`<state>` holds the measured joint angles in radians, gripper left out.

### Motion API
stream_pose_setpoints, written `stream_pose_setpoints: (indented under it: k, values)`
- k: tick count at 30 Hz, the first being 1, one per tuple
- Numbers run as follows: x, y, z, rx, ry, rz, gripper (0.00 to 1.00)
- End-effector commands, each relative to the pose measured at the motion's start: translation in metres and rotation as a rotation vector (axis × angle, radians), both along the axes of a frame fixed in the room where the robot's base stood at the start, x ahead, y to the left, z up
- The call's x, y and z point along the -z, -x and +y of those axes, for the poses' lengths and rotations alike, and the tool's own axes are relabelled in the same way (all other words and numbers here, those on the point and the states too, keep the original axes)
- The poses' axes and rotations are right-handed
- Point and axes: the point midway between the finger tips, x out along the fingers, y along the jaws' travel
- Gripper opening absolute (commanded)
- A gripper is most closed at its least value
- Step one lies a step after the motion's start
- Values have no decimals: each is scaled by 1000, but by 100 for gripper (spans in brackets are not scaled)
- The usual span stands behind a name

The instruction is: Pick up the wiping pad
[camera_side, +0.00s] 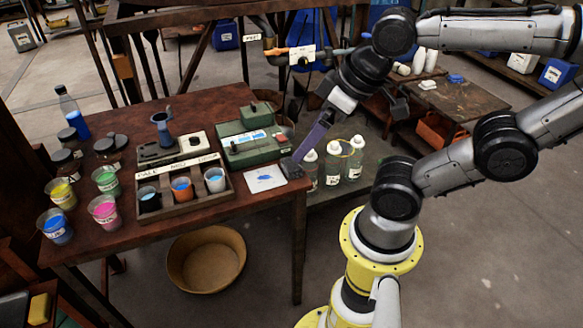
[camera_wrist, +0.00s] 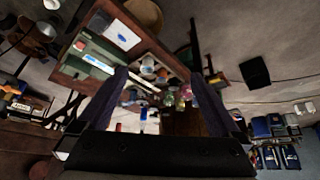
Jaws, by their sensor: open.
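My gripper (camera_side: 303,153) has long purple fingers pointing down toward that edge.
The white card (camera_side: 265,178) with a blue patch lies left of the block. A green instrument (camera_side: 250,143) stands behind, and a vat rack (camera_side: 184,190) stands further left. Several white-capped bottles (camera_side: 333,162) stand right of the table. A yellow block (camera_side: 40,308) is at lower left.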

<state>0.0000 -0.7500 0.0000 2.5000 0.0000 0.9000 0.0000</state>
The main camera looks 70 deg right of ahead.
Motion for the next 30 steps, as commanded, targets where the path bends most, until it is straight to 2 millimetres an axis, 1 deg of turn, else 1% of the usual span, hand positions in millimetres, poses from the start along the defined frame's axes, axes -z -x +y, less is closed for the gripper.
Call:
stream_pose_setpoints:
  k: [2,5,8,11,12,14,16,19,21,23,24,27,30]
  values:
    - [0,0,0,-9,5,0,100]
    - [0,0,0,-69,37,-1,100]
    - [-9,-6,0,-207,114,-24,100]
    - [-19,-24,-3,-387,220,-16,100]
    - [-21,-34,-7,-455,262,1,100]
    - [-21,-51,-16,-548,318,38,100]
    - [-17,-73,-31,-650,371,95,100]
    - [-2,-103,-61,-772,409,187,100]
    - [15,-119,-85,-833,406,249,100]
    - [32,-129,-106,-864,388,298,100]
    - [44,-134,-120,-875,370,327,100]
    - [73,-136,-150,-858,306,390,100]
    - [96,-131,-170,-813,242,435,100]
